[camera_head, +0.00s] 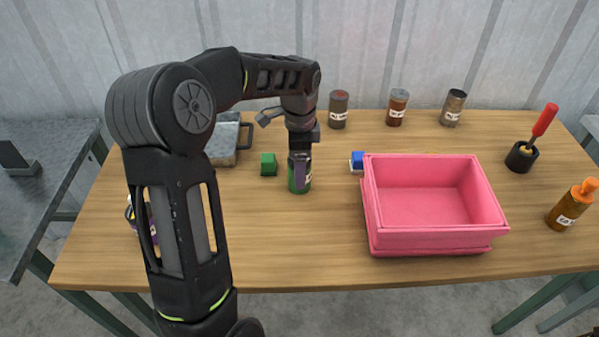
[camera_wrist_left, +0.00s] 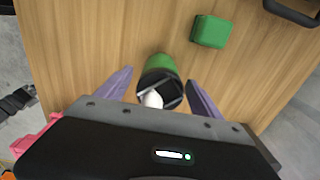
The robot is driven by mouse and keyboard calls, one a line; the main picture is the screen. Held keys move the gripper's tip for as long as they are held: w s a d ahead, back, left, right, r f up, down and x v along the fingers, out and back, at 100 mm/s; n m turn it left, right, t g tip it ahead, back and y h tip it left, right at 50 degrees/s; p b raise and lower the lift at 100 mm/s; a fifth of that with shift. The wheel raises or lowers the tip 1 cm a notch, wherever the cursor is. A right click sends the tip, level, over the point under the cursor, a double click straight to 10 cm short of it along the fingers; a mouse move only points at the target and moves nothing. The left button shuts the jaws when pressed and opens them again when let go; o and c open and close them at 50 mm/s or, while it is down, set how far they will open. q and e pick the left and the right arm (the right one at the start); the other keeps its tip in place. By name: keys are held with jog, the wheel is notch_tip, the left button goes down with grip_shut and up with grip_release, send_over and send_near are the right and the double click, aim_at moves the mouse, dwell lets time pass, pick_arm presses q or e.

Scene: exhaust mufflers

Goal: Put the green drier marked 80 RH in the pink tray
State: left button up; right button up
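The green drier (camera_head: 299,186) stands upright on the table, left of the pink tray (camera_head: 440,239). A white label shows on its side, but I cannot read it. My left gripper (camera_head: 300,160) points down over the drier. In the left wrist view its purple fingers (camera_wrist_left: 160,92) are spread, one on each side of the green drier (camera_wrist_left: 158,63), with gaps between. The drier's dark top is partly hidden by the gripper body. The pink tray is empty, and a pink edge (camera_wrist_left: 36,136) shows in the left wrist view. My right gripper is out of view.
A green block (camera_head: 268,165) lies just left of the drier. Several canisters, including a red-topped one (camera_head: 338,108), stand along the back. An orange bottle (camera_head: 569,206) stands at the right.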

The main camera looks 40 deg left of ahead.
pick_arm(q)
grip_shut()
jog(key=shift+r+b, duration=0.35)
jog(key=shift+r, duration=4.65)
